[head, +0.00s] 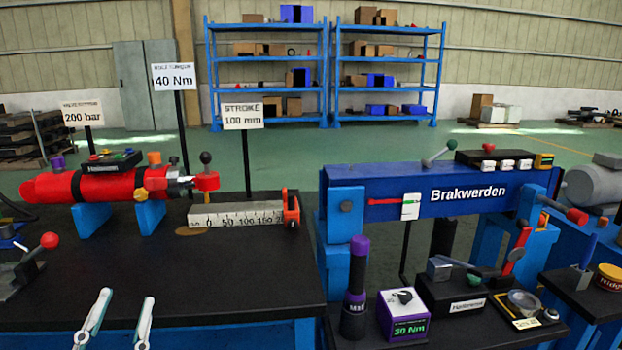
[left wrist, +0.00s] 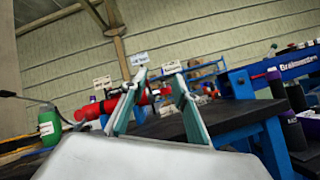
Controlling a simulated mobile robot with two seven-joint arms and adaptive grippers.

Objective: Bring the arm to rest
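My left gripper (head: 118,318) shows at the bottom left of the head view, its two pale fingers apart with nothing between them. It is low in front of the black table (head: 220,275). In the left wrist view the same gripper (left wrist: 158,80) has its fingers spread, with the red cylinder (left wrist: 105,108) beyond them. In the head view that red cylinder (head: 115,185) lies on blue supports on the table, well beyond the fingertips. My right gripper is in neither view.
A ruler block (head: 237,214) lies on the table. A red-knobbed lever (head: 30,262) stands at the left. The blue Brakwerden beam (head: 420,203), a purple-topped torch (head: 356,290) and a 30 Nm box (head: 402,315) are at the right. The table's front middle is bare.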

